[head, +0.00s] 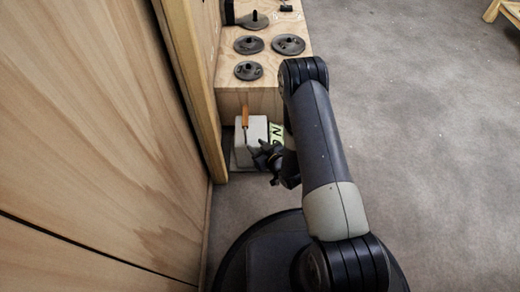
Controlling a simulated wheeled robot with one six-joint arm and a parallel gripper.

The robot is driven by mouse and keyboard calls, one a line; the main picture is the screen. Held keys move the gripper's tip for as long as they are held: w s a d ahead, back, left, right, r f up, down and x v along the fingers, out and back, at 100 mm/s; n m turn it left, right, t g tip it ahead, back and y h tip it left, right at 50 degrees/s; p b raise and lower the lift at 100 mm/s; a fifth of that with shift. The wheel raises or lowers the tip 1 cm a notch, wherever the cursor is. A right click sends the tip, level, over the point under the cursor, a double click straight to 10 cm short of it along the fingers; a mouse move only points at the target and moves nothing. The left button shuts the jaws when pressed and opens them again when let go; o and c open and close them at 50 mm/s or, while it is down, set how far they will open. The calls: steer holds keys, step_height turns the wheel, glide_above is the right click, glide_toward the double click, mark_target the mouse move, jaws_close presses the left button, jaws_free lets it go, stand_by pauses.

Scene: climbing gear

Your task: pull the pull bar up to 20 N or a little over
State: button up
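A pale box-like device (250,137) stands on the floor against the front of a wooden box. A slim upright orange piece (245,117) shows at its top left; I cannot tell whether this is the pull bar. A pale green display (276,132) on its right side bears dark characters, including what looks like an N; the reading is not legible. My gripper (266,160) is at the device's lower right corner in the picture, dark and small. Its fingers overlap the device, and I cannot tell whether they touch or hold anything.
The wooden box (262,101) behind carries several round dark discs. A wooden panel wall (95,130) and post (190,80) stand close on the left. Grey floor (430,130) on the right is clear, with a wooden piece of furniture (495,10) far off.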

mark_target(246, 137)
steer(key=b+x, duration=0.3)
steer(key=x, duration=0.6)
steer(key=shift+f, duration=0.1)
jaws_close()
steer(key=shift+r+p, duration=0.85)
steer(key=shift+r, duration=0.8)
stand_by(0.7)
stand_by(0.4)
steer(key=shift+f+b, duration=0.85)
steer(key=shift+f, duration=0.65)
jaws_free()
